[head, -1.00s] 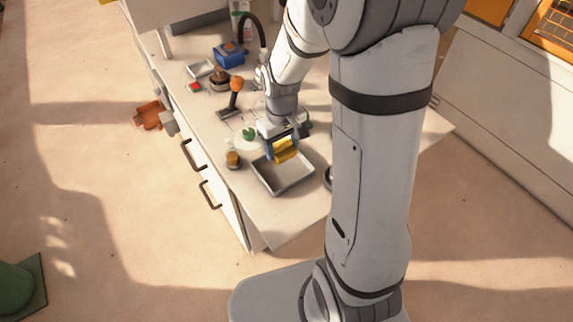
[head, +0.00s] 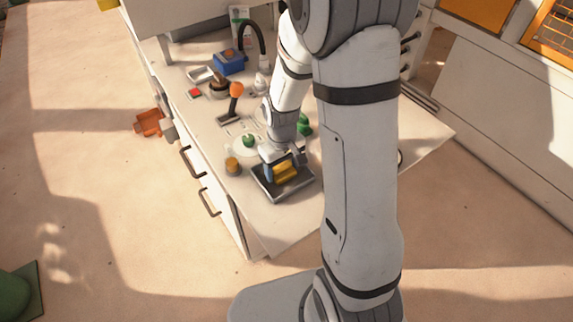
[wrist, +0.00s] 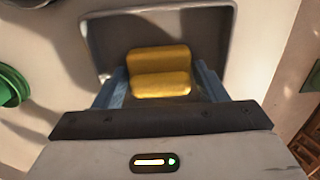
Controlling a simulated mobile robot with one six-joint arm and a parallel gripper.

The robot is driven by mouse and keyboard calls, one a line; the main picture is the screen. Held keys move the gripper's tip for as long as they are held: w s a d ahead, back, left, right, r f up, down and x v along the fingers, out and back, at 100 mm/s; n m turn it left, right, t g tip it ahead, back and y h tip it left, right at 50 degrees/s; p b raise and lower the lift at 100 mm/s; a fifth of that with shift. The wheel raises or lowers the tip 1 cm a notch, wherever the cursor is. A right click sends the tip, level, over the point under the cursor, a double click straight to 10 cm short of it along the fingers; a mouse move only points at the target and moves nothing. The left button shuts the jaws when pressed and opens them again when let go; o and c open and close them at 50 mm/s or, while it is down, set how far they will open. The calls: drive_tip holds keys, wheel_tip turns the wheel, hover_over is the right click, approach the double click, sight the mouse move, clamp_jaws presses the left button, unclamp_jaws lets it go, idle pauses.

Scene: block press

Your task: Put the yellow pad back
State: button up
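The yellow pad (head: 286,172) is between the blue fingers of my gripper (head: 283,168), low over or in the grey tray (head: 268,197). In the wrist view the pad (wrist: 160,84) shows as two yellow faces, and the fingertips of my gripper (wrist: 161,72) appear to meet its left and right sides. My gripper looks shut on it. Behind the pad, the bare floor and wall of the tray (wrist: 105,40) show. I cannot tell whether the pad touches the tray floor.
A small round orange-brown jar (head: 232,165) stands left of the tray. A green knob (head: 249,141) on a pale disc is behind it. An orange-topped lever (head: 236,92), a blue box (head: 229,62) and a small white tray (head: 200,75) stand farther back. The bench front corner is clear.

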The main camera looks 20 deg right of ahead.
sight(282, 166)
drive_tip(key=shift+o, duration=1.4)
drive_tip(key=shift+r, duration=0.1)
wheel_tip(282, 166, up, 12)
drive_tip(key=p, duration=0.2)
drive_tip(key=s+r+m+t, duration=0.1)
drive_tip(key=s+r, duration=0.3)
drive_tip(key=s, duration=0.2)
drive_tip(key=s+d+r+m+t, duration=0.1)
drive_tip(key=s+r+m, duration=0.1)
drive_tip(key=s+r, duration=0.2)
drive_tip(key=s, duration=0.3)
drive_tip(key=shift+s+d+r+m, duration=0.15)
drive_tip(key=shift+s+r+m, duration=0.05)
drive_tip(key=shift+s+m, duration=0.1)
wheel_tip(282, 166, up, 8)
drive_tip(key=p, duration=0.7)
drive_tip(key=shift+s+r+t+p, duration=0.15)
drive_tip(key=shift+s+t+p, duration=0.15)
